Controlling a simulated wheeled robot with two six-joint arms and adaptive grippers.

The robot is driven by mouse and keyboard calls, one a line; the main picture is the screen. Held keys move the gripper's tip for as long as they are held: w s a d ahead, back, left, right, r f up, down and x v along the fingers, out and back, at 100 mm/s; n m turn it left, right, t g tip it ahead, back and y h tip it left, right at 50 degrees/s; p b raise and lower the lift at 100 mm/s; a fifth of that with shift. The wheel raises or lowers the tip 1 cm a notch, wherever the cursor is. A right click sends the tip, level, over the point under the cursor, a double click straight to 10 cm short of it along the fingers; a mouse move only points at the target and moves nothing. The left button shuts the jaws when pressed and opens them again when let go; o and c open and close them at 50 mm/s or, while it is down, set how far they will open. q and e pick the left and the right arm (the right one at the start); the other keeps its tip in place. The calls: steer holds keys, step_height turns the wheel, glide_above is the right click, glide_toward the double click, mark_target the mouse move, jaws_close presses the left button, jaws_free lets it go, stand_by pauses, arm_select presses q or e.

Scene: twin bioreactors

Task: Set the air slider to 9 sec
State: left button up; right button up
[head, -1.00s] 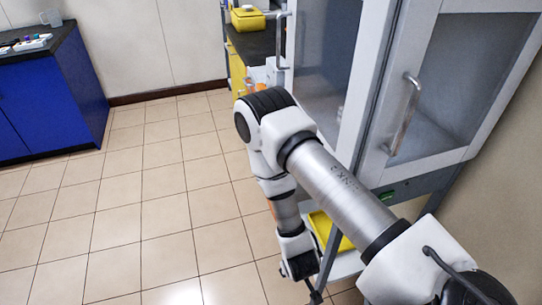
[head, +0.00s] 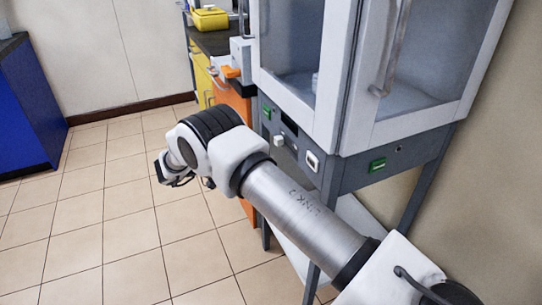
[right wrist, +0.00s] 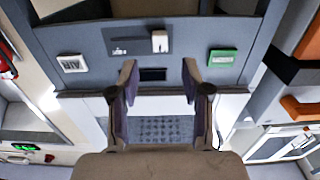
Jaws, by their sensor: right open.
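The air slider has a white knob (right wrist: 159,42) on a dark marked plate (right wrist: 130,42) in the grey panel under the glass-doored cabinet. The knob stands at the right end of the plate in the right wrist view; the markings are too small to read. In the head view a small white knob (head: 278,140) shows on the panel beside my arm. A black display (right wrist: 152,74) sits near the plate, its reading not legible. My right gripper (right wrist: 158,76) is open and empty, its fingers framing the display, with the knob beyond the tips. My left gripper is out of view.
A white switch (right wrist: 73,63) and a green switch (right wrist: 222,57) flank the slider plate. The glass-doored cabinet (head: 345,60) rises above the panel. An orange cabinet (head: 236,105) stands beside it. The tiled floor (head: 80,225) on the left is clear.

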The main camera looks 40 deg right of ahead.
mark_target(275, 141)
steer(key=x, duration=0.7)
steer(key=shift+d, duration=0.25)
jaws_close()
